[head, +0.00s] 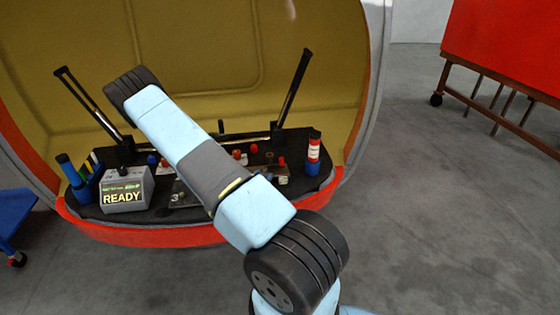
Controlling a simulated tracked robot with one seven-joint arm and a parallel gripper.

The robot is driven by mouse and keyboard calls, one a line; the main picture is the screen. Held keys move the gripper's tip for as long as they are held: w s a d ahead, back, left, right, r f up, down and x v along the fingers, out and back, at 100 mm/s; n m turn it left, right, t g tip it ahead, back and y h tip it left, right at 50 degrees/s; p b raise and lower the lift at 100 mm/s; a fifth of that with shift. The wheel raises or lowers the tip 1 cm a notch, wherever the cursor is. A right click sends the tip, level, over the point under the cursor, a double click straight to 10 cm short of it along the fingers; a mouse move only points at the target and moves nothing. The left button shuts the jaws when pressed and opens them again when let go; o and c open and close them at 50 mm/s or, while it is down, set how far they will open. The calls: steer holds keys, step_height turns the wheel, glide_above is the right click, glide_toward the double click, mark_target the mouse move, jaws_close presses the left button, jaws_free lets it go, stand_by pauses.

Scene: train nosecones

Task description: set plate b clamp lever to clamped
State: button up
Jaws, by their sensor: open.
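Inside the open nosecone, a dark deck (150,207) carries small parts, partly hidden behind my arm. A plate marked with a 3 (176,196) shows just left of the arm. Red knobs (281,161) and a blue knob (152,160) stand on the deck. A tall black lever (293,88) leans up to the right, and another long black lever-like bar (90,105) leans up to the left. I cannot tell which part is the plate b clamp lever, nor its position. My gripper is not visible; my arm reaches up and left across the deck.
A grey box reading READY (123,190) sits at the deck's left. Blue holders with pens (76,178) stand beside it; a red-and-white tube (313,152) stands at the right. The red rim (140,232) edges the deck. Grey floor (440,210) is clear at right.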

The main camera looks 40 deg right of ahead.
mark_target(281, 158)
steer(key=x, duration=1.3)
steer(key=shift+w+d, duration=0.1)
steer(key=shift+d, duration=0.25)
steer(key=shift+c, duration=0.4)
jaws_close()
